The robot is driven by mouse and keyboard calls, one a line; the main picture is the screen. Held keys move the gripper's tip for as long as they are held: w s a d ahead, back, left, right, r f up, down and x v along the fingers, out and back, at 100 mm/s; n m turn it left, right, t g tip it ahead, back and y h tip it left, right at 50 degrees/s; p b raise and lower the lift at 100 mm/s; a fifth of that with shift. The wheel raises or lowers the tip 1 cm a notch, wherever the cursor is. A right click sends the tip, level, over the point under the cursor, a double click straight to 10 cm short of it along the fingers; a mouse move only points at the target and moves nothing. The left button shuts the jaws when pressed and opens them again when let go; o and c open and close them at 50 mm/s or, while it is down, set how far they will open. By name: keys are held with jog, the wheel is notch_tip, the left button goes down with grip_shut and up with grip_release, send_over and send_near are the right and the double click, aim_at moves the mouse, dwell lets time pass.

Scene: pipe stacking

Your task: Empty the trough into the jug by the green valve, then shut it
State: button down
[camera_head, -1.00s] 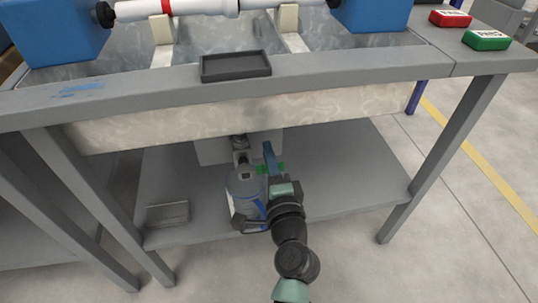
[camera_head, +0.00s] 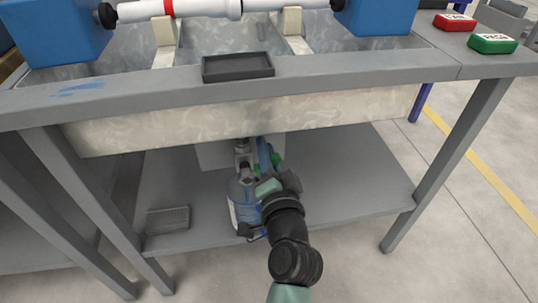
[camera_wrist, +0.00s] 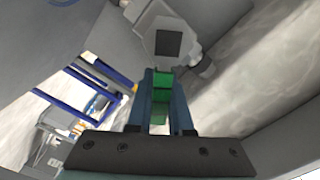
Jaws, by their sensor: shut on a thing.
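The grey trough (camera_head: 240,118) hangs under the workbench top. A metal outlet (camera_head: 242,150) comes down from its underside, above a clear bluish jug (camera_head: 240,200) on the lower shelf. How much the jug holds I cannot tell. My gripper (camera_head: 267,158) is beside the outlet, just right of and above the jug, and partly hides it. In the wrist view my gripper (camera_wrist: 160,95) is shut on the green valve handle (camera_wrist: 160,98), with its blue fingers on either side. Green ends of the handle (camera_head: 277,159) also show in the head view.
The lower shelf (camera_head: 350,180) is clear on the right. A small metal tray (camera_head: 168,219) lies at its left. A black tray (camera_head: 237,66) sits on the bench rim. Red (camera_head: 455,21) and green (camera_head: 492,43) boxes lie at the right. Bench legs (camera_head: 445,165) flank the shelf.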

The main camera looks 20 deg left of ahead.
jog(key=shift+s+a+r+n, duration=0.2)
jog(key=shift+r+n, duration=0.1)
jog(key=shift+n, duration=0.7)
jog(key=c, duration=0.8)
grip_release()
jog(key=p+v, duration=0.1)
jog(key=v, duration=1.2)
